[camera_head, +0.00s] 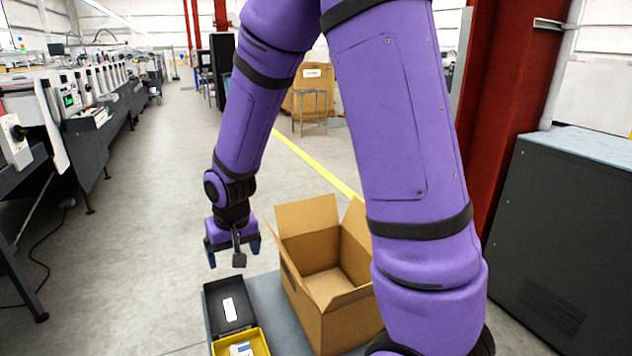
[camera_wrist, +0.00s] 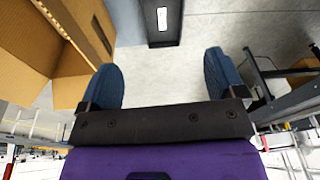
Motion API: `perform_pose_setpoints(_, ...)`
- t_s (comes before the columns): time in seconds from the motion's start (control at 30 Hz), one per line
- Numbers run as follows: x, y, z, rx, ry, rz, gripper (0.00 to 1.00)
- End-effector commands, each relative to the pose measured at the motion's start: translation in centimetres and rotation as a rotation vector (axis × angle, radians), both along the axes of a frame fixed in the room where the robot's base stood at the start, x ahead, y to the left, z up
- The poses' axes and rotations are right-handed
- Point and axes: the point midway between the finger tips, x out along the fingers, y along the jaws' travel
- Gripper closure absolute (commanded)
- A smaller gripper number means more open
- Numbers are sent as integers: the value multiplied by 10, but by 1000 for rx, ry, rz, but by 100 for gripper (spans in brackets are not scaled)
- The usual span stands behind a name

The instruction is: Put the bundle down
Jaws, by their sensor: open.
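My gripper (camera_head: 233,256) hangs at the left of the open cardboard box, above and just behind the black bin. In the wrist view its two blue fingers (camera_wrist: 160,82) are spread wide with nothing between them. I see no bundle that I can name for certain. The open cardboard box (camera_head: 310,305) stands with its flaps up, and the part of its floor that shows is bare. It also fills the upper left of the wrist view (camera_wrist: 30,45). A yellow bin (camera_head: 263,342) at the bottom edge holds a small white and blue item (camera_head: 241,349), partly cut off.
A black bin (camera_head: 219,291) with a white label lies behind the yellow bin on a grey surface (camera_head: 268,300). It also shows in the wrist view (camera_wrist: 178,38). A dark cabinet (camera_head: 560,235) stands at right, a machine line (camera_head: 95,125) at left. The floor between is clear.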

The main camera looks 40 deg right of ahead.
Motion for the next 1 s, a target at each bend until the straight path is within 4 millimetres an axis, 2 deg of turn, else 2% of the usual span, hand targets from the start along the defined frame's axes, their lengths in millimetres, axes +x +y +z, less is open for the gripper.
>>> perform_pose_setpoints(0.03, -5, -3, 20, 0, -22, 6, 11)
perform_pose_setpoints(0.2, -30, -12, 73, -7, -64, 32, 11)
perform_pose_setpoints(0.5, -88, -25, 151, -21, -143, 84, 11)
perform_pose_setpoints(0.8, -162, -34, 205, -39, -218, 137, 11)
perform_pose_setpoints(1.0, -203, -37, 223, -51, -256, 167, 11)
